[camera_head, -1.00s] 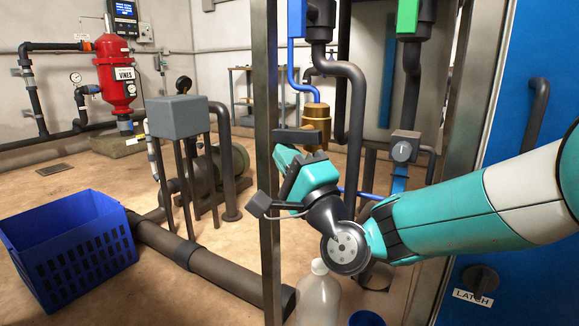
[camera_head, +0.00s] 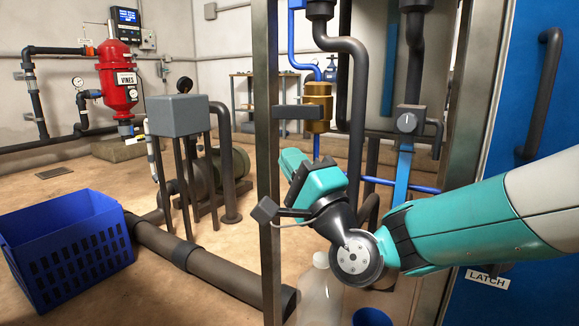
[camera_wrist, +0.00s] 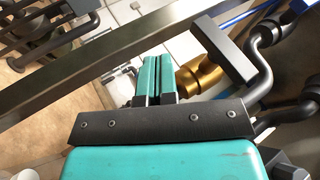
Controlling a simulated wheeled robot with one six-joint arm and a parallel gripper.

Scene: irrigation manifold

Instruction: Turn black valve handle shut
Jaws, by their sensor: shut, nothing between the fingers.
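The black valve handle (camera_head: 299,111) is a flat bar on a brass valve (camera_head: 318,98) behind the steel post. In the head view it lies level, across the upright blue pipe. My gripper (camera_head: 289,157) is below the handle, apart from it, with its teal fingers together and empty. In the wrist view the fingers (camera_wrist: 152,66) point up the picture. The handle (camera_wrist: 223,50) shows to their right, slanting, with the brass valve (camera_wrist: 200,76) partly behind it. No contact shows.
A steel post (camera_head: 268,200) stands close beside my gripper, and its bar crosses the wrist view. Black pipes (camera_head: 357,110) and a knob box (camera_head: 408,121) are to the right. A clear bottle (camera_head: 320,292) stands below. A blue crate (camera_head: 75,250) is at left.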

